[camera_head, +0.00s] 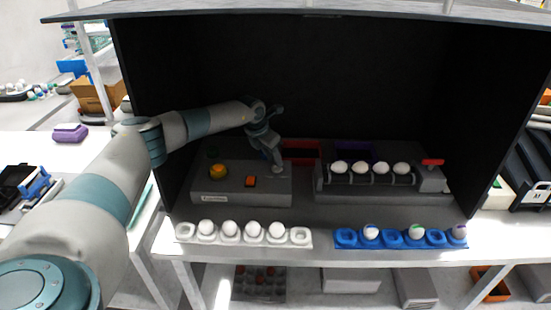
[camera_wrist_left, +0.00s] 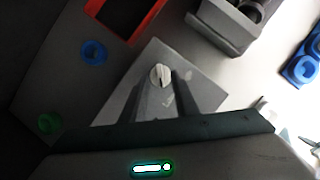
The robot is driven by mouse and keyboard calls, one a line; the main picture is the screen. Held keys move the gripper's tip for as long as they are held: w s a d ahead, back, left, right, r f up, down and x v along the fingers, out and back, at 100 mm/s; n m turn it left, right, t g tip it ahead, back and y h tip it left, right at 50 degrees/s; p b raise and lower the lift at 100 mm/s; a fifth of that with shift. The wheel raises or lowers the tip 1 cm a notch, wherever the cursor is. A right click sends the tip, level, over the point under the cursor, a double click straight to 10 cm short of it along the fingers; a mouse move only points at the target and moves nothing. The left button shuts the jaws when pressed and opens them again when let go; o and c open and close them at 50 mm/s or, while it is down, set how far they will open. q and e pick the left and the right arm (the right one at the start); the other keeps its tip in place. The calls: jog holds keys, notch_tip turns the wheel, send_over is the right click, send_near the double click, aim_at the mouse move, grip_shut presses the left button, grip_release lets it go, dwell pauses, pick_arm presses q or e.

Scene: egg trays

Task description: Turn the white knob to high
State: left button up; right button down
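My left gripper (camera_wrist_left: 163,82) points down at the panel. Its two fingers stand apart, with the knob between or just beyond their tips. I cannot tell whether they touch it. The knob's setting is too small to read. My right gripper is not in view.
A roller machine (camera_head: 365,188) bearing white eggs stands to the right. A white egg tray (camera_head: 185,231) and a blue one (camera_head: 346,238) line the front edge. Dark walls and a roof enclose the space.

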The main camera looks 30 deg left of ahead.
pick_arm(q)
jog(key=shift+x, duration=1.2)
grip_shut()
